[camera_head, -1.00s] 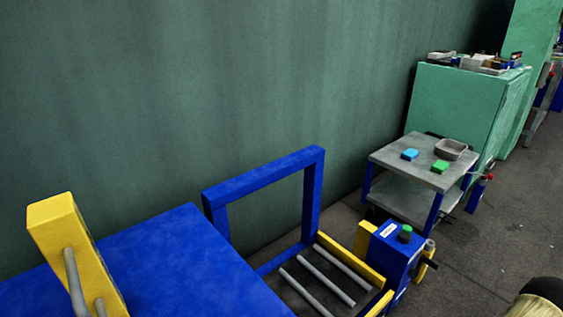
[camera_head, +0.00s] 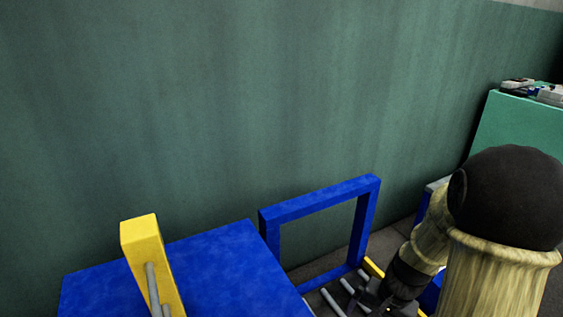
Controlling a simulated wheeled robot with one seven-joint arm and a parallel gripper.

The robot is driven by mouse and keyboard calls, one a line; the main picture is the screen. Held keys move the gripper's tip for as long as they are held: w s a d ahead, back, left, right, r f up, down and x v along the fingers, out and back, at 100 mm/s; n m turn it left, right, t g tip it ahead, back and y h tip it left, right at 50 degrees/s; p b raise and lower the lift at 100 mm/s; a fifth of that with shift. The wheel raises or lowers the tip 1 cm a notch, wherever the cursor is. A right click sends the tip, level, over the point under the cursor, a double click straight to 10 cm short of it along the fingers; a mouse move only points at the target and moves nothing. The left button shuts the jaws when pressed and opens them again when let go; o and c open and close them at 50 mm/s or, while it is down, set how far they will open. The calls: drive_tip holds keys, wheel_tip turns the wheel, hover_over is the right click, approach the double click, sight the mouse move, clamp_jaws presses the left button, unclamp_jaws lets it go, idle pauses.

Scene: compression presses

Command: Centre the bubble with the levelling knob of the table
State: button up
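The small grey-topped table (camera_head: 436,185) is almost wholly hidden behind my arm on the right; only a sliver of its top shows. No bubble or levelling knob can be made out. My arm, pale ribbed links with a large dark joint, fills the lower right. My gripper (camera_head: 372,296) seems to be the dark part at its end, low over the rollers of the blue frame. It is small and cut by the lower edge, so its fingers cannot be read.
A blue slab (camera_head: 215,265) with a yellow block (camera_head: 145,250) and grey bars stands lower left. A blue upright frame (camera_head: 320,203) rises beside grey rollers (camera_head: 333,301). A green cabinet (camera_head: 525,125) with items on top stands right. A green wall (camera_head: 250,100) closes the back.

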drive_tip(key=s+a+r+n+t+h+p, duration=0.2)
drive_tip(key=s+a+r+n, duration=0.1)
drive_tip(key=a+r+n, duration=0.5)
wheel_tip(320, 180, up, 39)
drive_tip(key=d+m+p, duration=0.1)
drive_tip(key=p, duration=3.7)
drive_tip(key=shift+w+d, duration=0.15)
drive_tip(key=shift+d, duration=0.15)
drive_tip(key=shift+f, duration=0.1)
drive_tip(key=c, duration=1.5)
drive_tip(key=shift+a, duration=0.1)
